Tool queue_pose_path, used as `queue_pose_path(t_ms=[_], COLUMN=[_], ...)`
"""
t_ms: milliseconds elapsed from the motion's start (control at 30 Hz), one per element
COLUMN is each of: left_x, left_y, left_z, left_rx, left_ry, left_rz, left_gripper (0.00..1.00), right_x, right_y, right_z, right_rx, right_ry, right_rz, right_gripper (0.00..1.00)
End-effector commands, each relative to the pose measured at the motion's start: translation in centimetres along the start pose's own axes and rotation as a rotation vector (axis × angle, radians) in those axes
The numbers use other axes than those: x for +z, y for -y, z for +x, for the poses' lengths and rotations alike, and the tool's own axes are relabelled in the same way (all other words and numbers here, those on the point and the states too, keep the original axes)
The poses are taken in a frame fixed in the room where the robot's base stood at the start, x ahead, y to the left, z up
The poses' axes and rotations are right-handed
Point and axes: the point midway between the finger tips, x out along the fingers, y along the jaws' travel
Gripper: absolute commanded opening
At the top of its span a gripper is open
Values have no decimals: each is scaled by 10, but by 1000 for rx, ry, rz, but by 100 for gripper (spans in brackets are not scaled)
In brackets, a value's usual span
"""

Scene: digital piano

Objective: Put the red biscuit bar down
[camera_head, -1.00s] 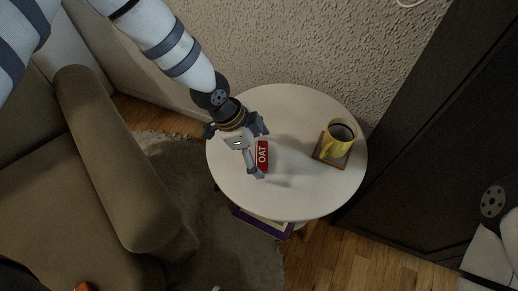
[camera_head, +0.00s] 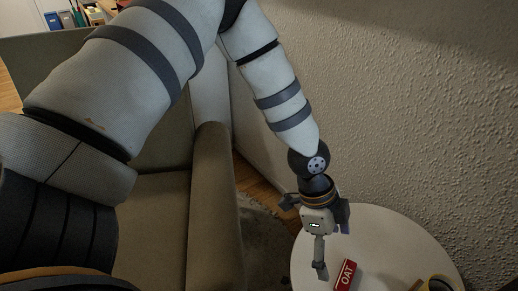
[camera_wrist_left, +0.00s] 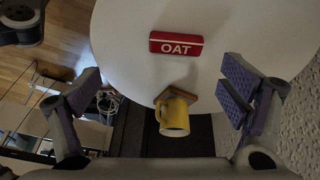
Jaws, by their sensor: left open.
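The red biscuit bar (camera_head: 346,274), lettered OAT in white, lies on the round white table (camera_head: 386,225) near the bottom of the head view. It also shows whole in the left wrist view (camera_wrist_left: 176,44), lying flat with nothing gripping it. My left gripper (camera_head: 330,247) is open and empty, beside the bar in the head view and apart from it. In the left wrist view its two fingers (camera_wrist_left: 163,85) are spread wide, with the bar beyond them on the tabletop. My right gripper is not in view.
A yellow mug (camera_wrist_left: 174,115) with dark contents stands on a brown coaster (camera_wrist_left: 190,92) near the bar. It is cut off in the head view (camera_head: 438,284). A sofa (camera_head: 215,200) stands left of the table, and a textured wall (camera_head: 420,120) rises behind it.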

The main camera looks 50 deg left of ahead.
Motion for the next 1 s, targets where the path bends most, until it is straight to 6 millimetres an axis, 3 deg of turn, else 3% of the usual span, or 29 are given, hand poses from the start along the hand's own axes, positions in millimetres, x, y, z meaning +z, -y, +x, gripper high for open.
queue_pose_path(t_ms=[100,200,300,400,500,567,833,933,1000], left_x=[49,108,170,219,246,252,253,240,221], left_y=[-90,-184,-268,-322,-348,-354,-354,-343,-324], left_z=[59,89,88,68,50,45,43,27,5], left_rx=[146,208,178,92,18,-7,-17,-40,-80], left_ry=[90,245,445,612,707,730,730,692,628], left_rz=[-301,-650,-935,-1109,-1187,-1207,-1214,-1212,-1208], left_gripper=[90,90,90,90,90,90,90,90,90], right_x=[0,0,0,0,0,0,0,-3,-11], right_y=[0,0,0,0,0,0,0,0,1], right_z=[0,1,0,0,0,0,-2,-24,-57], right_rx=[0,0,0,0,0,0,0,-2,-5], right_ry=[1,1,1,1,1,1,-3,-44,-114], right_rz=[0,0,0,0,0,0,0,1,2], right_gripper=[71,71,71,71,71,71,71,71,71])
